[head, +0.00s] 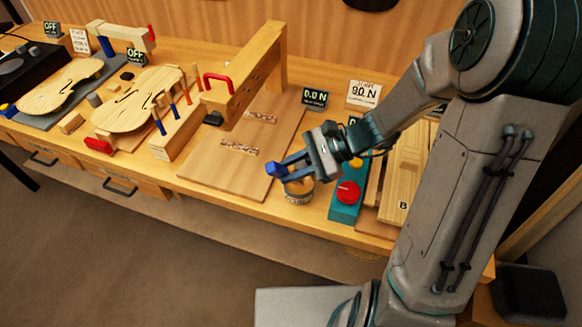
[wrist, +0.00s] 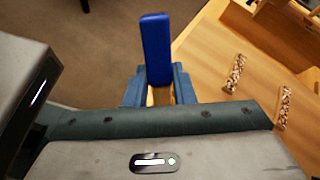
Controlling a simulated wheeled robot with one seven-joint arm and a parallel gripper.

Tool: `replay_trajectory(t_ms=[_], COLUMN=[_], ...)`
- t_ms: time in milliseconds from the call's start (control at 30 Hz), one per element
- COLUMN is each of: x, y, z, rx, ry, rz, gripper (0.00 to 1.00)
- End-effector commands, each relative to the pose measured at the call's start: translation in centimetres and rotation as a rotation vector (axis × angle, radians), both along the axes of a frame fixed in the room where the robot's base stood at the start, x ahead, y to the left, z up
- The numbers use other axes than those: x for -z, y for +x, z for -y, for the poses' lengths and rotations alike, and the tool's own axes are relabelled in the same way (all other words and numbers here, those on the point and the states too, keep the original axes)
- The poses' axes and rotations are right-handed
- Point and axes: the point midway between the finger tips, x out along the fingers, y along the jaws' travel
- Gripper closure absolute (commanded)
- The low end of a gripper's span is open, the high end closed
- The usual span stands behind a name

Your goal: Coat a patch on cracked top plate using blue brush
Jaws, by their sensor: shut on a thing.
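My gripper (head: 290,168) is shut on the blue brush (head: 275,169), above or at a small round pot (head: 298,194). In the wrist view the blue handle (wrist: 156,48) stands up between the blue fingers of my gripper (wrist: 160,90). The bristles are hidden, so I cannot tell whether they are in the pot. A pale violin plate with f-holes (head: 135,98) lies at the left. Another violin plate (head: 62,88) lies on a grey mat further left. No crack shows clearly on either. Two speckled strips (head: 240,148) lie on a flat wooden board (head: 205,172).
A wooden block (head: 178,137) holds several red and blue handled tools. A wooden frame with a red handle (head: 217,80) rises over the board. A teal box with a red knob (head: 347,193) stands right of the pot. Signs and displays (head: 315,97) line the back.

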Motion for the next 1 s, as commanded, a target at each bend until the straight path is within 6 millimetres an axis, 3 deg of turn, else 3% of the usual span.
replay_trajectory(t_ms=[467,1000], x=[-0.1,-4.4], y=[-0.1,0.0], z=[0.0,0.0], rx=[0.001,-0.001], ry=[-0.002,-0.001], rz=[-0.002,0.0], gripper=[1.0,1.0])
